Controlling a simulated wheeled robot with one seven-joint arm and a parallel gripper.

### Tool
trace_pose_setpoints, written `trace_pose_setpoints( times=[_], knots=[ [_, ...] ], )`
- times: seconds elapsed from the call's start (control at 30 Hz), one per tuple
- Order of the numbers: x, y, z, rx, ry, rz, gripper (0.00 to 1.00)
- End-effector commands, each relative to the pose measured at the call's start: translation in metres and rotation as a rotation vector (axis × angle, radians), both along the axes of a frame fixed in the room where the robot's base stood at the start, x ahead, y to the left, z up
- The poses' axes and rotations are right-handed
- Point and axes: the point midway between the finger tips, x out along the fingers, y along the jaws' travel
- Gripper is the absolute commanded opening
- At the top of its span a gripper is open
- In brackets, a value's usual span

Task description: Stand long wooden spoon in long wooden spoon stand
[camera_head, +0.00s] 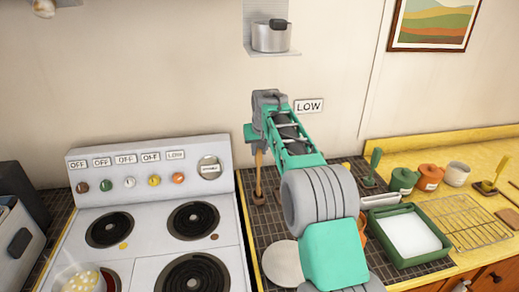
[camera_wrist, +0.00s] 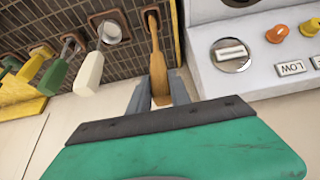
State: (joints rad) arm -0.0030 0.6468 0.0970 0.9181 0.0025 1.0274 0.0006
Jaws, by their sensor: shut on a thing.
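The long wooden spoon (camera_head: 259,172) is upright between the stove and my arm, its lower end at a small brown stand (camera_head: 257,198) on the dark tiles. In the wrist view, the spoon (camera_wrist: 157,62) runs from my gripper to the brown stand (camera_wrist: 140,17). My gripper (camera_wrist: 158,96) is shut on the spoon's upper part, with a grey finger on each side. The same gripper (camera_head: 255,137) is high above the stand in the head view. I cannot tell whether the spoon's end is fully seated or only touching the stand.
The stove (camera_head: 155,230) is close on the left. In the wrist view, a white-handled utensil (camera_wrist: 88,72) and a green-handled one (camera_wrist: 60,73) stand beside the spoon. A green dish tray (camera_head: 440,252), a wire rack (camera_head: 478,224) and pots (camera_head: 404,179) occupy the right counter.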

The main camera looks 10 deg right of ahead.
Motion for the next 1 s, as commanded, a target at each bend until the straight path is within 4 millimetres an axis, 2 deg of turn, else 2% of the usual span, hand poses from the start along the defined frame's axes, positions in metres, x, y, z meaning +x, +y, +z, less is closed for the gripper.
trace_pose_setpoints(
  times=[0.47, 1.0],
  knots=[
    [0.000, 0.000, -0.005, 0.000, 0.000, 0.000, 0.00],
    [0.000, 0.000, -0.021, 0.000, 0.000, 0.000, 0.00]
  ],
)
